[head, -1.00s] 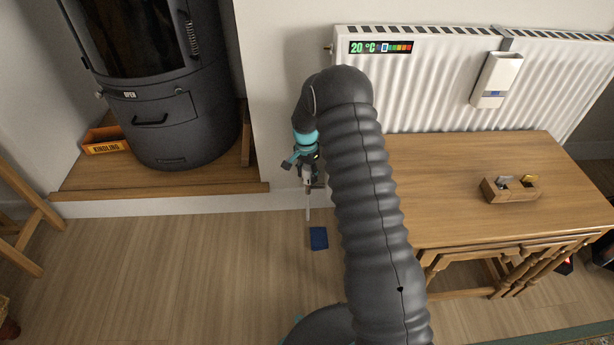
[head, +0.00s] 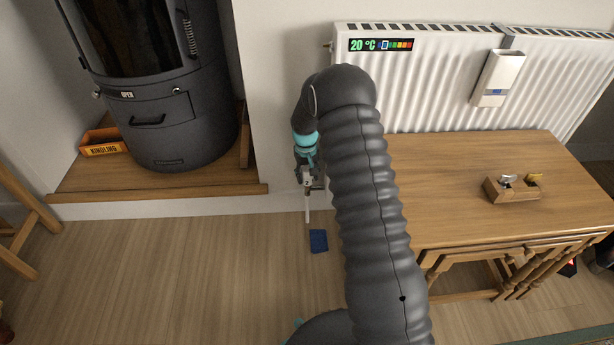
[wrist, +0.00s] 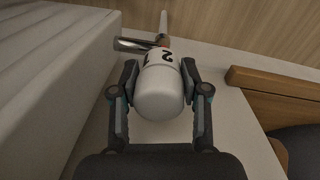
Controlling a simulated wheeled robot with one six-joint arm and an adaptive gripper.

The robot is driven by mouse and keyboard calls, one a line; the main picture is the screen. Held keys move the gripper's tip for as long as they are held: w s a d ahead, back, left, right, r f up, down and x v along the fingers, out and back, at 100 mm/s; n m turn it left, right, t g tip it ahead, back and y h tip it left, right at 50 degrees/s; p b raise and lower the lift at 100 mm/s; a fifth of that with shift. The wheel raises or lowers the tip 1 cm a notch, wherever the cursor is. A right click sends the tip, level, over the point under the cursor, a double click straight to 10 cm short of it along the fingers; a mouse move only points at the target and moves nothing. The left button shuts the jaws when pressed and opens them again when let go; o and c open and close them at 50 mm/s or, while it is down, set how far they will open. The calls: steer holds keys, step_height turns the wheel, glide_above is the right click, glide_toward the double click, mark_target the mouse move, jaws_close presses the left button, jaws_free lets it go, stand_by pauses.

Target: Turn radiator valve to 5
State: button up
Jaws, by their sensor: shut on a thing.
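The white radiator valve (wrist: 160,102) is a rounded cylinder with a black "2" on its side, at the upper right of its body in the wrist view. My gripper (wrist: 160,75) is shut on it, one finger on each side. In the head view my gripper (head: 308,178) is low by the wall, left of the radiator (head: 440,85), and the valve is small between the fingers with a "2" showing. A white pipe (head: 308,206) runs down from it to the floor.
A dark stove (head: 170,100) on a wooden hearth is at left. A blue item (head: 318,241) lies on the floor below the valve.

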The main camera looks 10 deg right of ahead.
mark_target(307, 170)
steer(key=n, duration=0.3)
steer(key=shift+d+n, duration=0.1)
steer(key=shift+n, duration=2.2)
steer(key=shift+w, duration=0.1)
steer(key=o, duration=1.1)
steer(key=shift+o, duration=0.2)
steer(key=r, duration=1.2)
steer(key=shift+s+a, duration=0.2)
